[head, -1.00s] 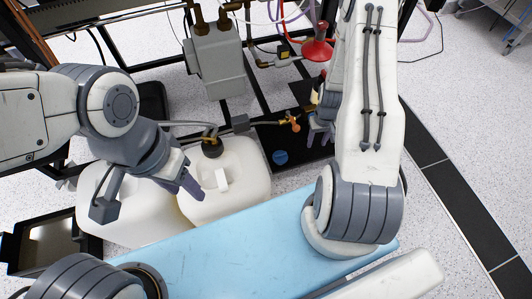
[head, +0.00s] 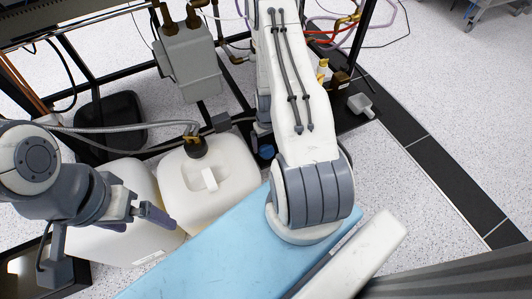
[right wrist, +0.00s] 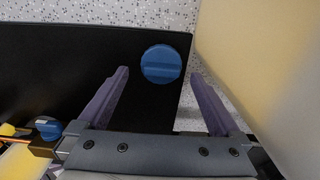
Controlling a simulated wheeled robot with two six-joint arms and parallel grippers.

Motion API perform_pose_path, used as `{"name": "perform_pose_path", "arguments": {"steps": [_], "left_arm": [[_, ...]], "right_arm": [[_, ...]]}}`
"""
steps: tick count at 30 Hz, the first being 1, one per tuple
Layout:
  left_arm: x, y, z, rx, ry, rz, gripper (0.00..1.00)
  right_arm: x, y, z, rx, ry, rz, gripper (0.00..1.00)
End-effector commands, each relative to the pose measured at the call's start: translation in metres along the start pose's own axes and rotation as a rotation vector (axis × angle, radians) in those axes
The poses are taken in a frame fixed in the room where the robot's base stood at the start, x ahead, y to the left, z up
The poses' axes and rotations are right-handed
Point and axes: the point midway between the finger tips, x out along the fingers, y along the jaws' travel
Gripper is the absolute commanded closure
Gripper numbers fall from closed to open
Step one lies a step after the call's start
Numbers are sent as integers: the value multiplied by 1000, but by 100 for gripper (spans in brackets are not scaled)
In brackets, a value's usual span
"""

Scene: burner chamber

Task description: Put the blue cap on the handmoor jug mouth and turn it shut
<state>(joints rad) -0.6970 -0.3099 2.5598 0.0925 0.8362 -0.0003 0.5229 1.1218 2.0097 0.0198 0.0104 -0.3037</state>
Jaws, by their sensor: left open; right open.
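The round blue cap (right wrist: 161,64) lies on a black surface (right wrist: 60,70) in the right wrist view. My open right gripper (right wrist: 165,92) has its purple fingers around the cap's line of sight, empty. A second white jug (head: 125,185) stands further left. No label tells me which is the handmoor jug. My left gripper (head: 133,219) is open and empty over the left jug.
A light blue surface (head: 215,255) lies in front of the jugs. A grey box (head: 190,62) and black frame stand behind.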

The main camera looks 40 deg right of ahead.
Motion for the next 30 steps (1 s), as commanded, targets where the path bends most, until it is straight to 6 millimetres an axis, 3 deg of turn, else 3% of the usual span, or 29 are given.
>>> {"name": "perform_pose_path", "arguments": {"steps": [1,6,15,21,30], "left_arm": [[13,-1,1,0,0,0,0],[31,-2,2,0,0,0,0],[31,-2,2,0,0,0,0],[31,-2,2,0,0,0,0],[29,-2,2,0,0,0,0]], "right_arm": [[13,-1,1,-1,-1,0,0],[34,-2,1,-3,0,0,0],[35,-2,1,-3,0,0,0],[35,-2,1,-3,0,0,76],[33,-2,1,-3,1,0,77]]}}
